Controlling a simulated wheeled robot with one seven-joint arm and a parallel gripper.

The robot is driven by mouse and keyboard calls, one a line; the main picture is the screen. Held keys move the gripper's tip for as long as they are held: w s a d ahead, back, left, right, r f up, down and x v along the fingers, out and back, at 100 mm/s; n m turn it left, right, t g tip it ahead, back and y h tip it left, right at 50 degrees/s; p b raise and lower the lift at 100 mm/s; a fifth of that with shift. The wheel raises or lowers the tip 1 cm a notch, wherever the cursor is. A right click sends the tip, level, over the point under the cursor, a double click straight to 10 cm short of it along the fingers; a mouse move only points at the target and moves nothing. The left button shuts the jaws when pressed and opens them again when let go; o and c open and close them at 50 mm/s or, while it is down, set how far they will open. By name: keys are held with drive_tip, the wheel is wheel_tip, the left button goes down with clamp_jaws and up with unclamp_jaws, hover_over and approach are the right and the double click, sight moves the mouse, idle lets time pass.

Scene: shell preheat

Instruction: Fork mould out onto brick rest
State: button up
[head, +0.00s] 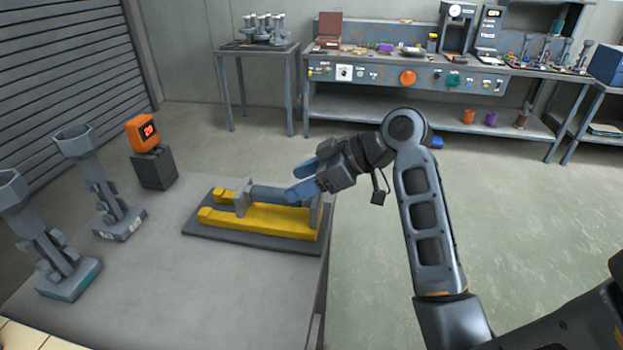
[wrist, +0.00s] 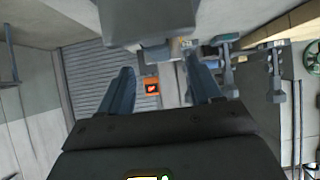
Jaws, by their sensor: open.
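My gripper (head: 300,181) is open at the right end of a low fixture. Its two blue-grey fingers also show in the wrist view (wrist: 160,70), spread with a gap between them. The fixture has yellow rails (head: 265,218) on a dark base plate (head: 210,232). A grey bar (head: 272,195) lies above the rails, held by upright grey brackets (head: 242,200). The fingers are near the bar's right end; I cannot tell if they touch it. I cannot pick out the mould or the brick rest with certainty, nor tell whether the bar is the fork's handle.
Two grey stands with cup-like tops (head: 97,180) (head: 38,235) stand at the table's left. An orange display (head: 142,132) sits on a dark block (head: 154,168) behind; it also shows in the wrist view (wrist: 152,87). The table's front (head: 230,290) is clear. A cluttered workbench (head: 400,75) stands far behind.

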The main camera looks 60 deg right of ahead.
sight(278, 191)
drive_tip(key=shift+b+x, duration=1.3)
drive_tip(key=shift+x, duration=2.2)
clamp_jaws()
wheel_tip(278, 191, up, 8)
drive_tip(key=p, duration=0.6)
drive_tip(key=shift+p, duration=0.3)
drive_tip(key=c, duration=0.5)
unclamp_jaws()
drive_tip(key=shift+c, duration=0.2)
clamp_jaws()
